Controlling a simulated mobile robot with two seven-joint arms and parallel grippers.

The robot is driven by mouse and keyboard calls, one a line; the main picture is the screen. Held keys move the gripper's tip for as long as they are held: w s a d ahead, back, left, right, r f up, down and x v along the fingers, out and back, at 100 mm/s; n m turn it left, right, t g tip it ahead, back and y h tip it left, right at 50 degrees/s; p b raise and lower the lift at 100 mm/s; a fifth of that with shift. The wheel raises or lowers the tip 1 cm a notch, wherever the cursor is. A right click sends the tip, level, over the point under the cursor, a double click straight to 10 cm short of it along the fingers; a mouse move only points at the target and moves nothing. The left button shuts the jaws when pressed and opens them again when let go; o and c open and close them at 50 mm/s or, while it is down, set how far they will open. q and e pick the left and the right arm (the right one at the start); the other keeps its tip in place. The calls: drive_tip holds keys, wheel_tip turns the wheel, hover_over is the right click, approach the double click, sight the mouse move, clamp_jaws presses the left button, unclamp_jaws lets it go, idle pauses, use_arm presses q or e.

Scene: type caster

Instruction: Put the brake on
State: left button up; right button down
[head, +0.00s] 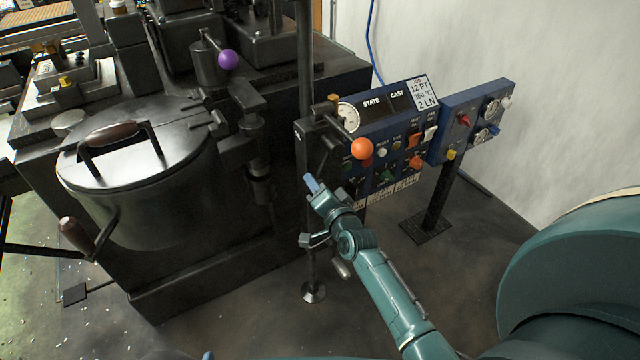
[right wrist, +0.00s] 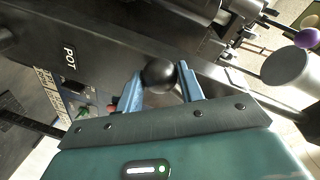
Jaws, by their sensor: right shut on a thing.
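My right gripper (head: 313,186) is in front of the dark machine, left of the blue control panel, in the head view. In the right wrist view its two blue fingers (right wrist: 159,82) are shut on a round black knob (right wrist: 159,73), one finger on each side. In the head view this knob is hidden by the gripper. I cannot tell from these frames whether the knob is the brake's. A small blue tip, apparently of my left gripper (head: 207,355), shows at the bottom edge of the head view; its jaws are out of sight.
An orange ball lever (head: 361,148) is above and right of my right gripper, by the control panel (head: 385,155). A lidded pot (head: 135,170) stands at left. A purple ball lever (head: 228,60) is at the back. A second panel (head: 475,120) stands right.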

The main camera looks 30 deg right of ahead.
drive_tip(key=shift+a, duration=0.1)
drive_tip(key=c, duration=0.9)
unclamp_jaws()
drive_tip(key=shift+s, duration=0.1)
drive_tip(key=s+r+p, duration=0.1)
drive_tip(key=s, duration=1.1)
drive_tip(key=shift+s+a+r, duration=0.2)
drive_tip(key=shift+s+r, duration=0.15)
drive_tip(key=shift+s, duration=0.05)
